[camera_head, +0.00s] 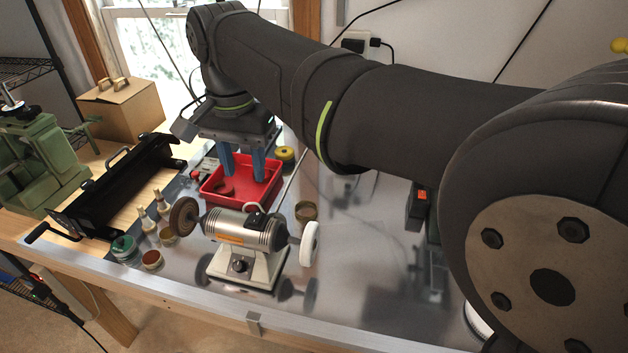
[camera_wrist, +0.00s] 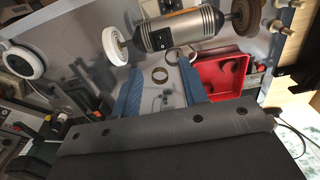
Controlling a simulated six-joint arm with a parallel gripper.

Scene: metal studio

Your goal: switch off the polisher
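The polisher (camera_head: 246,232) stands on the metal bench top, with a silver motor body, a brown wheel (camera_head: 184,216) on the left and a white wheel (camera_head: 310,243) on the right. A dark round knob (camera_head: 240,265) is on the front of its pale base. Whether the wheels spin cannot be told. My gripper (camera_head: 243,178) points down over the red tray behind the polisher, its two blue fingers apart and nothing between them. In the wrist view, the fingers (camera_wrist: 160,65) are also apart, and the polisher body (camera_wrist: 172,32) lies beyond their tips. The knob is not clear there.
The red tray (camera_head: 212,203) is behind the polisher, with a ring-shaped item inside. A brass-coloured ring (camera_head: 306,211) lies to the right. Small jars and bottles (camera_head: 152,259) stand left, near a black sheet bender (camera_head: 118,190).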

